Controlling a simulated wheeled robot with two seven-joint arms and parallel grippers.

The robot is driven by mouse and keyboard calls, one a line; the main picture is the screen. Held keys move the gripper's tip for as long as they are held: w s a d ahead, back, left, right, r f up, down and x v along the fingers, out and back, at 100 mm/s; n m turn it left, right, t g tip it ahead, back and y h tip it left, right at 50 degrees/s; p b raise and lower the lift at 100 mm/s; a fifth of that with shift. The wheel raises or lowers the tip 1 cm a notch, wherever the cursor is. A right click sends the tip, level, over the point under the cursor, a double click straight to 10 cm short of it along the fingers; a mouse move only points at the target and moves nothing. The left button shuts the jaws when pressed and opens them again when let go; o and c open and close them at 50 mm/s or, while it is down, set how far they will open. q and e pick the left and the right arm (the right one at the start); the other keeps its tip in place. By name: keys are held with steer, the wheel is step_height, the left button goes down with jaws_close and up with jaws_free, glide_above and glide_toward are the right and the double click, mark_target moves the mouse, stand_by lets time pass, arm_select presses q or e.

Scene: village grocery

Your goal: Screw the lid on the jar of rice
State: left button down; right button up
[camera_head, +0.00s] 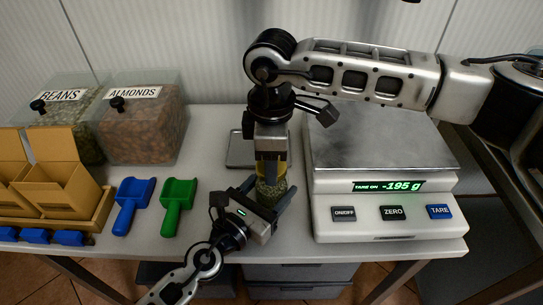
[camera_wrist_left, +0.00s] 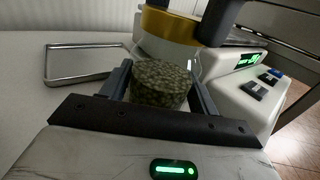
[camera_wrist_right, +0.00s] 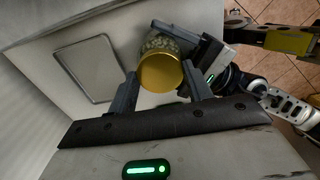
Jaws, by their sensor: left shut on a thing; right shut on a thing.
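The gold lid (camera_wrist_left: 180,26) is at the jar's top. My right gripper (camera_head: 272,166) comes down from above and is shut on the lid, which shows between its fingers in the right wrist view (camera_wrist_right: 160,73). I cannot tell whether the lid is seated on the threads.
A scale (camera_head: 385,190) reading -195 g stands close on the right. A shallow metal tray (camera_head: 232,158) lies behind left. Green (camera_head: 178,200) and blue (camera_head: 133,200) scoops, beans (camera_head: 62,120) and almonds (camera_head: 142,125) bins and cardboard boxes (camera_head: 55,180) stand left.

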steer(key=o, duration=0.9)
steer(key=shift+o, duration=0.2)
steer(key=shift+r, duration=2.3)
steer(key=shift+c, duration=0.4)
